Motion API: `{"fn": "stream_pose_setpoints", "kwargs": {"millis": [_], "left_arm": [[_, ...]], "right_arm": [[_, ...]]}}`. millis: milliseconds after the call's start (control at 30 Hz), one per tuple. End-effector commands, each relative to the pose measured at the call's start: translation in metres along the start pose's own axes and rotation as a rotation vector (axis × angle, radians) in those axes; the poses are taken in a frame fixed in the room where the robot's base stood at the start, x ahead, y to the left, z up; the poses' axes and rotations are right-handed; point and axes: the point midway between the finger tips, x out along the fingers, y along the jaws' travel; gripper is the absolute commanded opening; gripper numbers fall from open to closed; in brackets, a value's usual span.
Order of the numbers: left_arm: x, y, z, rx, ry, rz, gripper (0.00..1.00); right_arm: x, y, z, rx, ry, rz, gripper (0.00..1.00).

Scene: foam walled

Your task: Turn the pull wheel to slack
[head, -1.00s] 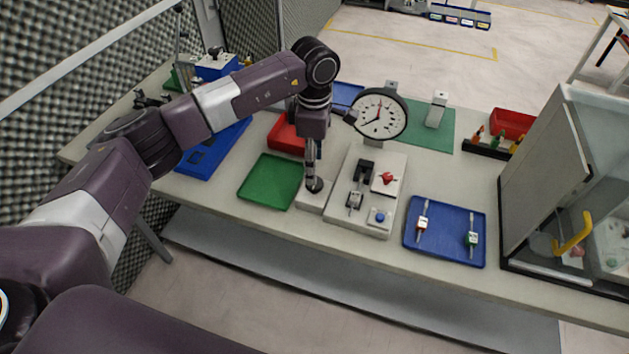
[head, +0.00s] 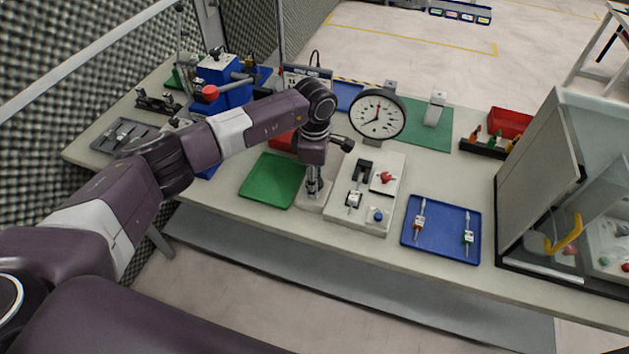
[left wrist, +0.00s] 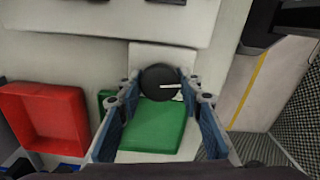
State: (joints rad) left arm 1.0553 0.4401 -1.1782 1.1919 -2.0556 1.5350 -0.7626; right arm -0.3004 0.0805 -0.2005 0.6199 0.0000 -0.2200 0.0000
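The pull wheel appears to be the round black wheel (left wrist: 155,84) with a white mark pointing right, in the left wrist view. It sits on a small pale base (head: 316,202), left of the larger pale fixture. My left gripper (left wrist: 162,82) is open and points down over the wheel, with one fingertip on each side. Small gaps seem to show between the fingertips and the rim. In the head view my left gripper (head: 314,188) is low over the base and mostly hides the wheel. My right gripper is not in view.
The pale fixture (head: 345,218) with a clamp, red knob and blue button stands close at right. A round dial (head: 378,114) stands behind. A green tray (head: 272,180) lies left, a blue tray (head: 440,232) right. A glass-doored cabinet (head: 545,180) is at far right.

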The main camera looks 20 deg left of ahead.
Motion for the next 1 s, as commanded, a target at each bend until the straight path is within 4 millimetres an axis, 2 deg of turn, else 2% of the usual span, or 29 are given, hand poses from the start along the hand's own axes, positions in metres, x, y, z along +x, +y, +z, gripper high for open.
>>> {"fn": "stream_pose_setpoints", "kwargs": {"millis": [33, 200, 567, 1000], "left_arm": [[0.0, 0.0, 0.0, 0.0, 0.0, 0.0, 0.26], [0.0, 0.0, 0.0, 0.0, 0.0, 0.0, 0.09], [0.001, 0.001, 0.0, -0.068, 0.0, 0.002, 0.09], [0.002, 0.001, 0.0, -0.421, -0.001, 0.003, 0.09]], "right_arm": [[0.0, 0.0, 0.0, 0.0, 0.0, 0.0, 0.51], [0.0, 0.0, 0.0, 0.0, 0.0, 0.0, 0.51], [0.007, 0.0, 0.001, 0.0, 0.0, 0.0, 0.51], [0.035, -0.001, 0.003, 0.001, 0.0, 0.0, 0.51]]}}
